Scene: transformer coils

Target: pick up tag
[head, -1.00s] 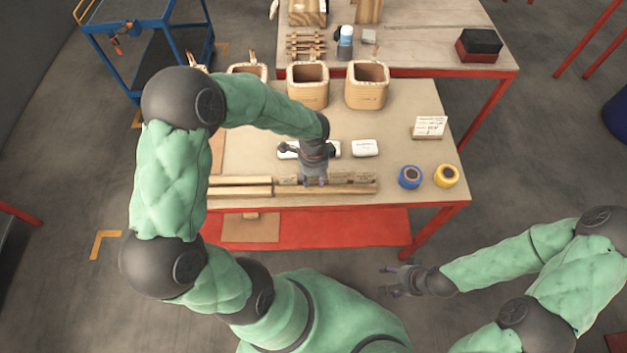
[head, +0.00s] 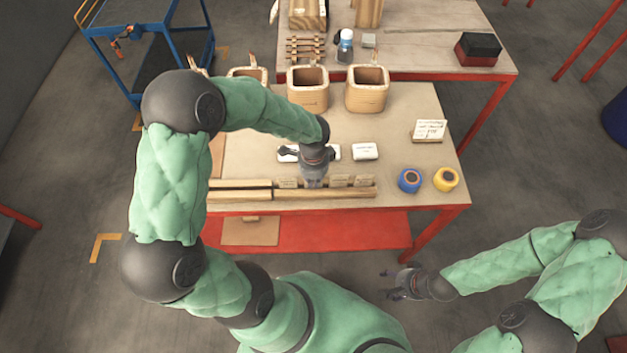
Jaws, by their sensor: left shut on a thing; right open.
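Several small tan tags (head: 339,180) stand in a row along the wooden rails at the table's front edge. One tag (head: 288,182) stands left of my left gripper, the others to its right. My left gripper (head: 313,183) points down into this row and is shut on a tag, which its fingers mostly hide. I cannot tell whether the held tag is clear of the rail. My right gripper (head: 392,285) is open and empty, in front of the table and well away from the tags.
Wooden rails (head: 240,190) lie along the front edge. White boxes (head: 365,151) lie behind the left gripper. A blue spool (head: 409,180), a yellow spool (head: 446,179) and a card on a stand (head: 430,131) are at right. Square coils (head: 367,88) stand at the back.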

